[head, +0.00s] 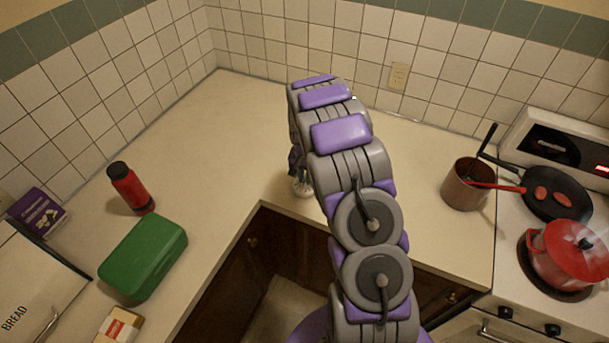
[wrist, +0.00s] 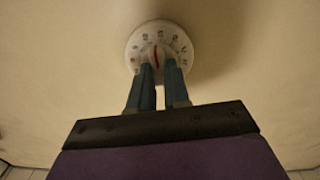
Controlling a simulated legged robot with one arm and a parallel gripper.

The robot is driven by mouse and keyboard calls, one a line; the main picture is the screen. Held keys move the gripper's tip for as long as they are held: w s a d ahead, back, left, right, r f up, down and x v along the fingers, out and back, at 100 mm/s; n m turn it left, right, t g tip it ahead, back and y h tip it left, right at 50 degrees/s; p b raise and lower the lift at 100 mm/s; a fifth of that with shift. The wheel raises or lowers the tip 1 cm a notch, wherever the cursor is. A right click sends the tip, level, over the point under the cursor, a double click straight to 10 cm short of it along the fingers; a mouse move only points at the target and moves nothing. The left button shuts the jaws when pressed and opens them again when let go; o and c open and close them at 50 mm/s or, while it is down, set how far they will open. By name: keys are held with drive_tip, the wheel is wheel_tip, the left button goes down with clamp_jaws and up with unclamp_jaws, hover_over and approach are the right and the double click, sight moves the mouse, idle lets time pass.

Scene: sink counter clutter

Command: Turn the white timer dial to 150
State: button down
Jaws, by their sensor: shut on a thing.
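The white timer dial (wrist: 160,36) lies on the cream counter, at the top centre of the wrist view. It has dark numbers around its face and a red pointer mark near the middle; the numbers are too small to read. My gripper (wrist: 163,68) reaches over the lower part of the dial, its two blue-grey fingers close together and shut on the dial's centre. In the head view, a pale part of the timer dial (head: 303,188) shows just beside my arm, which hides most of the gripper.
A red bottle (head: 132,190), a green box (head: 143,258) and a bread box (head: 36,290) stand at left. A brown pot (head: 466,190) stands at right beside the stove, which holds a black pan (head: 566,208) and a red pot (head: 566,262). The counter around the dial is clear.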

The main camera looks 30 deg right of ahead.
drive_tip(key=m, duration=0.5)
drive_tip(key=shift+s+d+m, duration=0.1)
drive_tip(key=shift+m, duration=0.2)
drive_tip(key=m, duration=0.4)
drive_tip(key=shift+m, duration=0.3)
idle(0.7)
drive_tip(key=c, duration=1.1)
unclamp_jaws()
wheel_tip(320, 180, up, 17)
drive_tip(key=shift+r+p, duration=0.15)
drive_tip(key=shift+p, duration=0.25)
